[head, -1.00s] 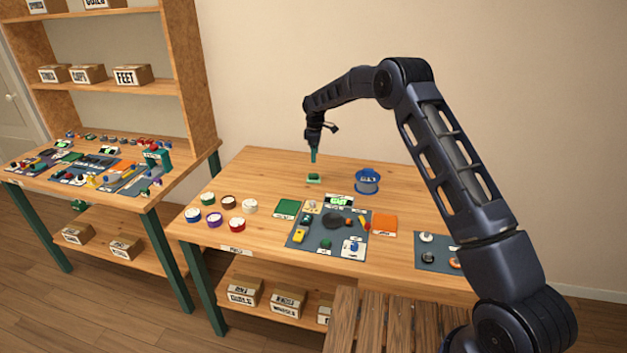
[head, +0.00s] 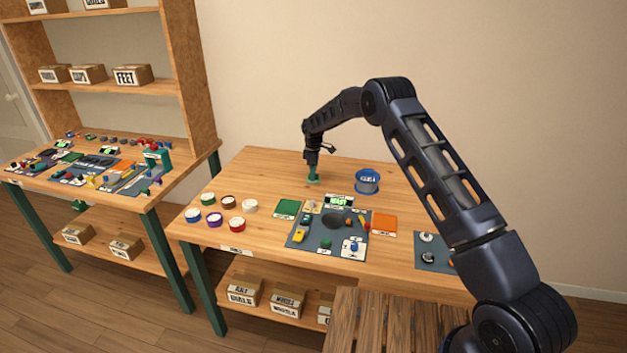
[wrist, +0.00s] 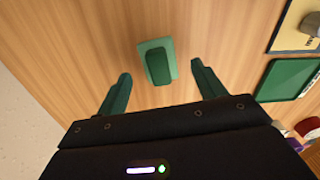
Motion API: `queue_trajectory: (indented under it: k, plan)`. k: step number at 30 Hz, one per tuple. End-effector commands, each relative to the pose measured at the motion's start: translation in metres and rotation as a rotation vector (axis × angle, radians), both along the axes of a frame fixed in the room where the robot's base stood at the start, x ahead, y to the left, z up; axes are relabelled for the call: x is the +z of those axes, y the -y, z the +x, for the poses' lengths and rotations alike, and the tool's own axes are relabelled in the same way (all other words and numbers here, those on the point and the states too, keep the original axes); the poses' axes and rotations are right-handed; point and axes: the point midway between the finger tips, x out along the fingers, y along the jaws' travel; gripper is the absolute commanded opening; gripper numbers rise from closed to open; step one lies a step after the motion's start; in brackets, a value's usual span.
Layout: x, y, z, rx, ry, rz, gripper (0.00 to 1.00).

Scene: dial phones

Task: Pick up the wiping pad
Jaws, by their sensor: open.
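The wiping pad (wrist: 157,64) is a light green rectangular plate with a dark green raised grip on top. It lies flat on the wooden table, and in the wrist view it sits just ahead of the fingertips, between their lines. My gripper (wrist: 162,70) is open, with one green finger to each side and clear gaps to the pad. In the head view my gripper (head: 313,175) points down at the pad's place near the back of the table, and its fingers mostly hide the pad there. Nothing is held.
A blue round container (head: 367,182) stands to the right of my gripper. In front are a green mat (head: 287,209), a dark parts board (head: 312,240), an orange mat (head: 384,225) and several round tubs at the left. The wood around the pad is clear.

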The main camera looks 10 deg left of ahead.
Motion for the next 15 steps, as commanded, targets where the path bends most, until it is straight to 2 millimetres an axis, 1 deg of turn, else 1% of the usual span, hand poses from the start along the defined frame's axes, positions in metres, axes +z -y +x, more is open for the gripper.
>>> queue_trajectory:
  k: [1, 5, 12, 13, 15]
  plan:
    - [-0.009, 0.001, 0.001, 0.000, -0.002, -0.001, 0.69]
    - [-0.022, 0.000, 0.001, 0.000, 0.000, -0.001, 0.69]
    - [-0.025, 0.000, 0.001, 0.000, 0.001, 0.000, 0.69]
    - [-0.025, 0.000, 0.001, 0.000, 0.001, 0.000, 0.67]
    - [-0.025, 0.000, 0.001, 0.000, 0.001, 0.000, 0.53]
